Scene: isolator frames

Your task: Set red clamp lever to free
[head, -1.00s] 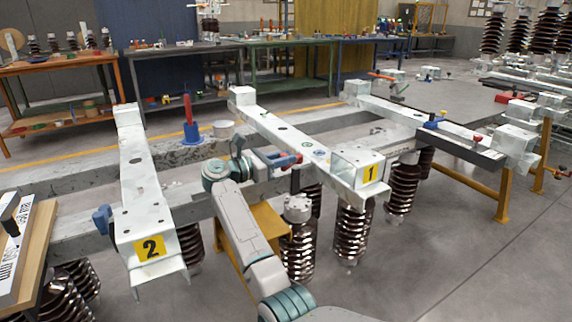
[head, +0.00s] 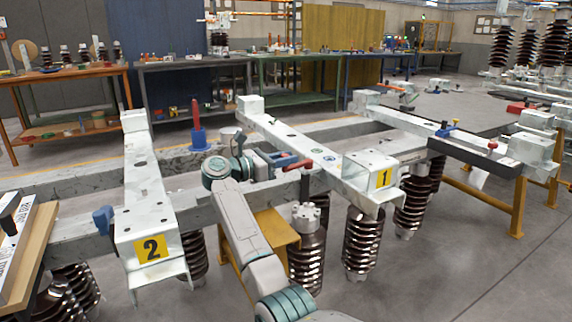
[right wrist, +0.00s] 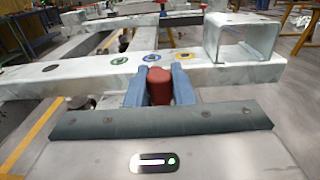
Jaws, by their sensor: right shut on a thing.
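A red clamp lever (head: 299,165) shows beside the beam marked 1 (head: 352,164), low along its near left side. My right gripper (head: 284,160), with blue fingers, reaches it from the left and is shut on it. In the right wrist view the red lever (right wrist: 159,84) sits between the two blue fingers (right wrist: 159,96), just in front of the pale beam with coloured rings (right wrist: 110,68). The lever's pivot and any position marks are hidden or too small to read. My left gripper is not in view.
The beam marked 2 (head: 148,208) lies to the left, with a blue clamp part (head: 103,219) at its side. Another red lever on a blue base (head: 197,127) stands upright behind. Brown ribbed insulators (head: 361,244) hang below the beams. Open floor lies at right.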

